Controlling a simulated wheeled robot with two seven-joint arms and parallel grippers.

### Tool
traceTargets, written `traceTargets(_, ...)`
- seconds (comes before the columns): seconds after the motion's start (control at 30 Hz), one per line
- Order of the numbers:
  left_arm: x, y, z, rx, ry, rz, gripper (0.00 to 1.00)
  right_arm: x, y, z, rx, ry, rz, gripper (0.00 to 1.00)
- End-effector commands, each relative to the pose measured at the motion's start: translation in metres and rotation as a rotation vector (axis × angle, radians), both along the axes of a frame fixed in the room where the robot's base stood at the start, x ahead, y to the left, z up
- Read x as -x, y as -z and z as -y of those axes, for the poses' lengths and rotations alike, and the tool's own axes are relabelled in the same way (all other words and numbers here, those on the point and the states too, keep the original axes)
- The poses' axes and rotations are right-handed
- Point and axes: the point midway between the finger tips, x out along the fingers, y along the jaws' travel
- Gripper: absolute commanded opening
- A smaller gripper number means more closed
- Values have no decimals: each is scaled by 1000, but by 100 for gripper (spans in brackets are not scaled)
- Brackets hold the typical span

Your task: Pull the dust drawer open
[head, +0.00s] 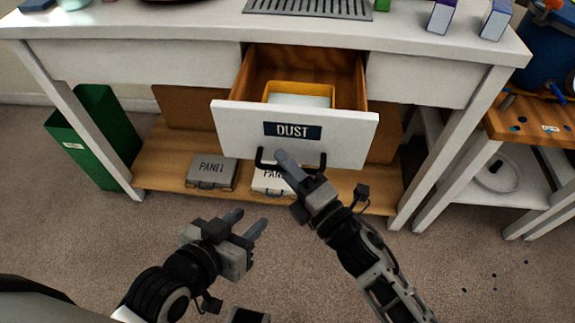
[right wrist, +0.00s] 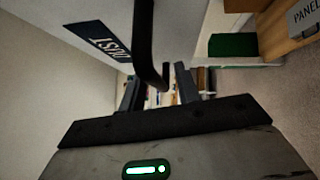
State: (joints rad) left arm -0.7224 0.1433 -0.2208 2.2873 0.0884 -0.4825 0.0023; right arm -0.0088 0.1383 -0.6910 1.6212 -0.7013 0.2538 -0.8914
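The white dust drawer (head: 226,118), labelled DUST, stands partly open under the white bench, its wooden inside showing. Its label side (right wrist: 97,40) also shows in the right wrist view. My right gripper (head: 285,163) is at the drawer's black handle (head: 318,166). In the right wrist view the handle (right wrist: 144,40) passes at the gap between its two spaced fingers (right wrist: 160,88). I cannot tell whether they press on it. My left gripper (head: 246,222) is open and empty, low in front of the bench.
A pale block in a yellow tray (head: 300,86) sits in the drawer. A green bin (head: 85,150) stands left, a wooden-topped side table (head: 540,120) right. The carpet in front is mostly clear.

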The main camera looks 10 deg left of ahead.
Motion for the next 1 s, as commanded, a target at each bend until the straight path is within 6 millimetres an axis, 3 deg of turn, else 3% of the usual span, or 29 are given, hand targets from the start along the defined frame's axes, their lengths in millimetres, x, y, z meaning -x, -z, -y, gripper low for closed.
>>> traceTargets(0.27,3,2,0,0,1,-8,36,1,0,0,0,-1,-1,33)
traceTargets(0.43,3,2,1,0,1,-8,36,10,3,11,1,-1,-2,33)
traceTargets(1.0,0,3,1,-2,5,6,36,89,20,106,1,0,-3,33)
